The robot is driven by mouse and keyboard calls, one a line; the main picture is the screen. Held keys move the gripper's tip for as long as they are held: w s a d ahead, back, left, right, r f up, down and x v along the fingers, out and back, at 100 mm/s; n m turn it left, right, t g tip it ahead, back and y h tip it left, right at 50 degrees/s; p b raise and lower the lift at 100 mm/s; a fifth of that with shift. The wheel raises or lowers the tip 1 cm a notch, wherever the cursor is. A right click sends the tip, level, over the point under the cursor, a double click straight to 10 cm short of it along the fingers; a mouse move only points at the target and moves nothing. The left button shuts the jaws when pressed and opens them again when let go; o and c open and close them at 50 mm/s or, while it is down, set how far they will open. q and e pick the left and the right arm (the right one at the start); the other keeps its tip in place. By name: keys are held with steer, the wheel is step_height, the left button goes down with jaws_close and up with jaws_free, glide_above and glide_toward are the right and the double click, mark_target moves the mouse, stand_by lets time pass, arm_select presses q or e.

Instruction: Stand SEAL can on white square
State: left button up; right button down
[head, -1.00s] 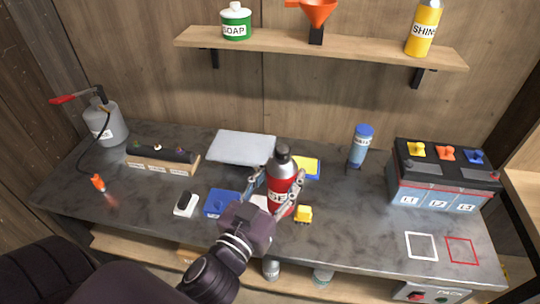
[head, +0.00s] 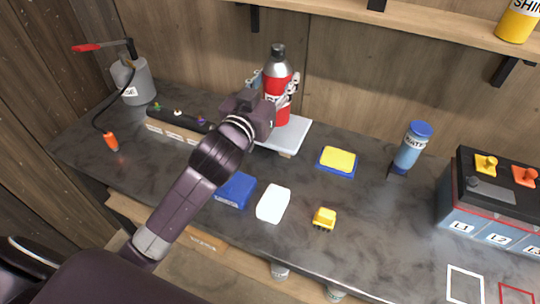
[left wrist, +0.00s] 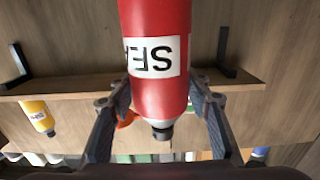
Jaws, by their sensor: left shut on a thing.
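My left gripper (head: 275,86) is shut on the red SEAL can (head: 278,106), which has a grey top and cap. The can is upright and raised above the bench, in front of the grey tray's (head: 291,135) back part. In the left wrist view, both fingers flank the can (left wrist: 160,95), and its SEAL label shows upside down. The white square (head: 466,268) is an outline on the bench at the lower right, cut by the picture's bottom edge. It looks empty. My right gripper is not in view.
A red square (head: 516,289) lies right of the white one. A battery (head: 490,215) stands behind both. A blue bottle (head: 411,150), yellow sponge (head: 338,159), toy truck (head: 324,218), white block (head: 273,203) and blue box (head: 236,190) stand on the bench. A shelf (head: 400,22) overhangs the back.

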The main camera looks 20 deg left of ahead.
arm_select(q)
step_height(320, 180, down, 19)
steer(key=b, duration=0.3)
steer(key=shift+s+r, duration=0.15)
steer(key=shift+r, duration=0.05)
steer(key=shift+f, duration=0.1)
steer(key=shift+f, duration=0.15)
steer(key=o, duration=1.4)
